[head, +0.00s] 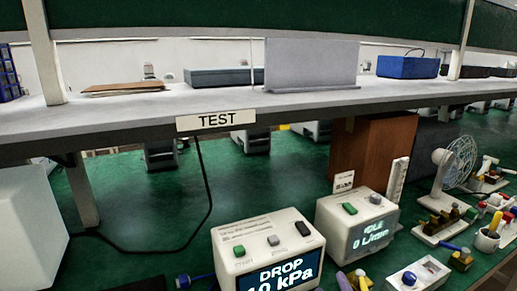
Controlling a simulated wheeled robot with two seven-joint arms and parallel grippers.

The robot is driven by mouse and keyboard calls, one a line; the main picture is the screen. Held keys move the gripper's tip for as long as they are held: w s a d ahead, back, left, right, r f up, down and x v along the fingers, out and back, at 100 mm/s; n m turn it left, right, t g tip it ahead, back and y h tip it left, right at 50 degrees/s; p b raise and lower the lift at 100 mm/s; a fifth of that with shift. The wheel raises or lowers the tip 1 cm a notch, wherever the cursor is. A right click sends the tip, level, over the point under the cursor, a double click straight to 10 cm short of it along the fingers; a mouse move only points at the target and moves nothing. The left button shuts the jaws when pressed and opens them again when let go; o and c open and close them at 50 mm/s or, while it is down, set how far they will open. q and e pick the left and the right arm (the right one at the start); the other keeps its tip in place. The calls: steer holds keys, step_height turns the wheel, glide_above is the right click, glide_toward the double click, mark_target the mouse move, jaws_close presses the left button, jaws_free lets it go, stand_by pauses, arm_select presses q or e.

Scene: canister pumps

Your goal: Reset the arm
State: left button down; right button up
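Neither of my grippers shows in the head view, and I see no arm of mine. Two white box-shaped instruments stand on the green bench top. The nearer one (240,247) has a screen with "DROP" and a partly cut-off kPa reading. The farther one (345,210) has a screen with "IDLE" and "0 L/min". Both have green and grey buttons on top. The bottom of the nearer instrument is cut off by the picture edge.
A shelf (130,112) with a "TEST" sign (216,120) crosses above the bench. A white block (30,220) stands at left, with a black cable (208,190) nearby. A fan (455,165), valves and a white block with a blue knob (418,274) crowd the right. The left-middle bench is mostly clear.

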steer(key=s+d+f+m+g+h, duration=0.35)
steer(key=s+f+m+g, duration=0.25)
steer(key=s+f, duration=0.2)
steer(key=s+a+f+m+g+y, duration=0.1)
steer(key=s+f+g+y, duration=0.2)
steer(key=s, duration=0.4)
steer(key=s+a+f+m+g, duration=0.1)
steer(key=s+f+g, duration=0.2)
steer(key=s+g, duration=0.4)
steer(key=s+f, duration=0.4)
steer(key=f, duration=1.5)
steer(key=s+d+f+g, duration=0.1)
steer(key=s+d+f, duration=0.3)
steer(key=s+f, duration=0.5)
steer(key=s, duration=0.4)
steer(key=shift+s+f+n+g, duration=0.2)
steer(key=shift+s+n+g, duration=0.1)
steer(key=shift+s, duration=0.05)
